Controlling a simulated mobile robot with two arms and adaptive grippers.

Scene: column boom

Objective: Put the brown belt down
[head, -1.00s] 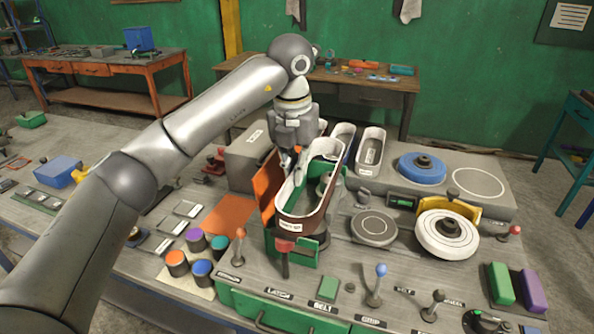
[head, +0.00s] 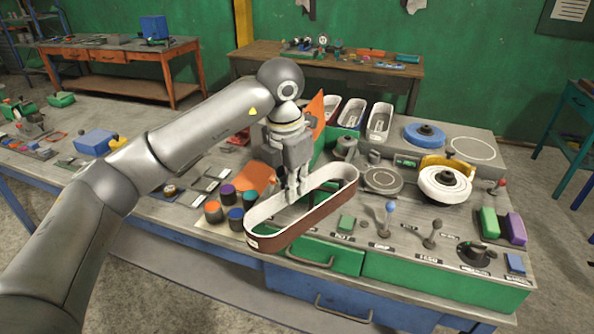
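The brown belt (head: 312,219) is a long oval loop, brown outside and pale inside, with a small label at its left end. My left gripper (head: 297,198) points down with its fingers at the far strand of the loop, and it looks shut on that strand. The belt lies level across the front of the workbench, its near side overlapping the front edge in the picture. I cannot tell whether it touches the bench top or hangs just above it. My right gripper is not in view.
Coloured round pots (head: 213,212) stand left of the belt. A raised orange panel (head: 316,108) and a green housing are behind it. More belts (head: 379,121) sit in the back row. A blue-knobbed lever (head: 389,210) and a white wheel (head: 444,184) are to the right.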

